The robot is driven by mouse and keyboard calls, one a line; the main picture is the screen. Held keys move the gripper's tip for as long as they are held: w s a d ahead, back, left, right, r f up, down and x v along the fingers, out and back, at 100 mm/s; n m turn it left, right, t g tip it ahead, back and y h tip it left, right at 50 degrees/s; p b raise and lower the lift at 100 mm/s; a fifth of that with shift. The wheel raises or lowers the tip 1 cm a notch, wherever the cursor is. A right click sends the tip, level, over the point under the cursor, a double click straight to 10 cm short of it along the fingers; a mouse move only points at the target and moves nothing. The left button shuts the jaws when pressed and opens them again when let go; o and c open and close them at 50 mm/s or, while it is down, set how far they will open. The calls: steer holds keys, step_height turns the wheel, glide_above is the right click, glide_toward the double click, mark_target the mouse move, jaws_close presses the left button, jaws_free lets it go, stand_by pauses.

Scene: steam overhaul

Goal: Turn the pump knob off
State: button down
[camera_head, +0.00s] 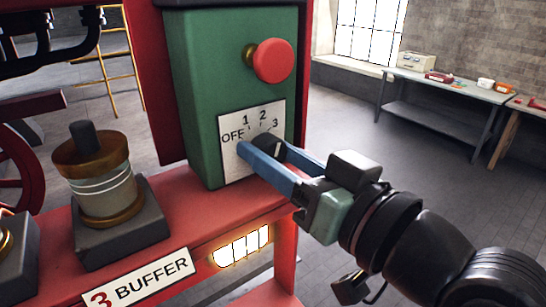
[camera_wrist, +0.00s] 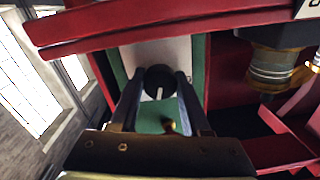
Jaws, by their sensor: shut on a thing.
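The black pump knob (camera_head: 267,143) sits on a white dial plate (camera_head: 231,160) marked OFF, 1, 2 and 3. The plate is on the front of a green box (camera_head: 205,100). My gripper (camera_head: 264,151) reaches in from the right, its two blue fingers on either side of the knob, shut on it. In the wrist view the knob (camera_wrist: 158,77) is between the fingers, and its white pointer line runs toward the bottom of that picture. The fingers partly hide the knob in the head view, and I cannot tell which mark it points at.
A red push button (camera_head: 273,60) sticks out above the dial. A buffer cylinder (camera_head: 100,180) stands on the red bench (camera_head: 190,205) to the left, with a "3 BUFFER" label (camera_head: 137,281) on the front edge. A grey table (camera_head: 445,85) stands far right, beyond open floor.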

steer(key=n+b, duration=0.1)
steer(key=b, duration=0.1)
steer(key=n+b, duration=0.2)
steer(key=shift+f, duration=0.3)
steer(key=n+b, duration=0.4)
steer(key=b, duration=0.2)
steer(key=shift+r, duration=0.1)
steer(key=n+b, duration=0.4)
steer(key=shift+r+n, duration=0.1)
steer(key=shift+n, duration=0.2)
steer(key=shift+r+n+h+b, duration=0.15)
steer(key=shift+n+h+b, duration=0.15)
steer(key=shift+n+b, duration=1.1)
steer(key=shift+n, duration=0.5)
steer(key=shift+c, duration=1.8)
jaws_free()
steer(key=shift+s, duration=0.1)
